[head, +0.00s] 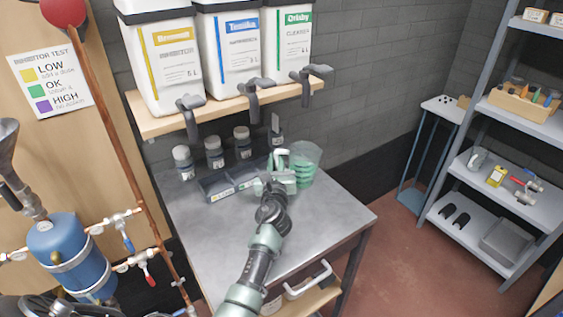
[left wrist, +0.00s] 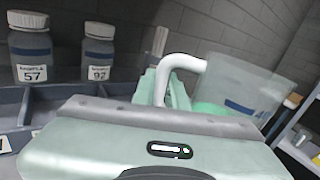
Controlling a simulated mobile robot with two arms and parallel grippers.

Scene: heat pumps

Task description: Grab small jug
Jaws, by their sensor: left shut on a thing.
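The small jug (head: 305,155) is clear, with green visible in its lower part, and is upright at the back of the grey metal table. In the left wrist view the jug (left wrist: 245,85) shows to the right, with a dark blue band on its side. Its white handle (left wrist: 181,66) reaches left and down to my fingers. My left gripper (head: 279,168) is shut on this handle, left of the jug's body. The gripper's wide pale green body hides the jug's base in the left wrist view, so I cannot tell whether it touches the table. My right gripper is not in view.
A grey divided tray (head: 216,190) lies left of the gripper. Several labelled bottles (head: 214,152) stand behind it. A wooden shelf (head: 165,122) with three large white canisters and dark taps hangs above. The table's front right (head: 335,212) is clear. A metal rack (head: 475,178) stands right.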

